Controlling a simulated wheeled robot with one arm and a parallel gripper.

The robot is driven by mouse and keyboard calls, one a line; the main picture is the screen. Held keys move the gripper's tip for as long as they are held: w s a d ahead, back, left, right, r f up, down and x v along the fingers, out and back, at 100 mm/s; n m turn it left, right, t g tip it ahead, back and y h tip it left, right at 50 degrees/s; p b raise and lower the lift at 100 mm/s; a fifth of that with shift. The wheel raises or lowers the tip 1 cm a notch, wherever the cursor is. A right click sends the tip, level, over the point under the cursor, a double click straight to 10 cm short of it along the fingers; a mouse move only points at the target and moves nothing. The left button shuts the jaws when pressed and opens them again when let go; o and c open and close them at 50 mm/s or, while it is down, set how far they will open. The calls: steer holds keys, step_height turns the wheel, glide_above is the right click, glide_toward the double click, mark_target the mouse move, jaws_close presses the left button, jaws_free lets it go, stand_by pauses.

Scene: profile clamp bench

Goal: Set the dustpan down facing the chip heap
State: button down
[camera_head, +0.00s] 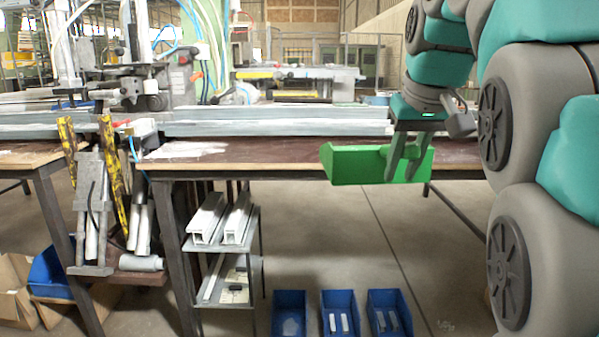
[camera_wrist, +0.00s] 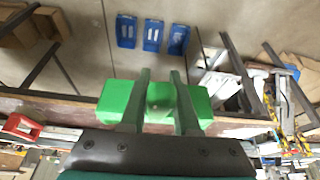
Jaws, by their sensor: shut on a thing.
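The green dustpan (camera_head: 362,165) is held in the air in front of the bench edge, with its broad side toward the left. My gripper (camera_head: 402,176) points down and is shut on it at its right part. In the wrist view the dustpan (camera_wrist: 117,98) shows between and beside the two fingers of my gripper (camera_wrist: 161,78). I cannot identify the chip heap for sure: a pale patch (camera_head: 187,150) lies on the bench top at left, and a small faint mark (camera_head: 445,325) shows on the floor.
The brown bench top (camera_head: 270,152) has a long grey profile (camera_head: 280,122) along its back. Several blue bins (camera_head: 289,315) stand on the floor below. A shelf with white profiles (camera_head: 238,222) is under the bench. A red-and-white item (camera_wrist: 22,127) shows in the wrist view.

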steer(key=w+d+r+x, duration=0.1)
steer(key=w+x, duration=0.1)
steer(key=x, duration=2.5)
step_height(320, 180, down, 22)
steer(key=s+a, duration=0.1)
steer(key=s, duration=0.2)
steer(key=shift+a+m, duration=0.35)
steer(key=shift+m, duration=0.05)
steer(key=shift+r, duration=0.1)
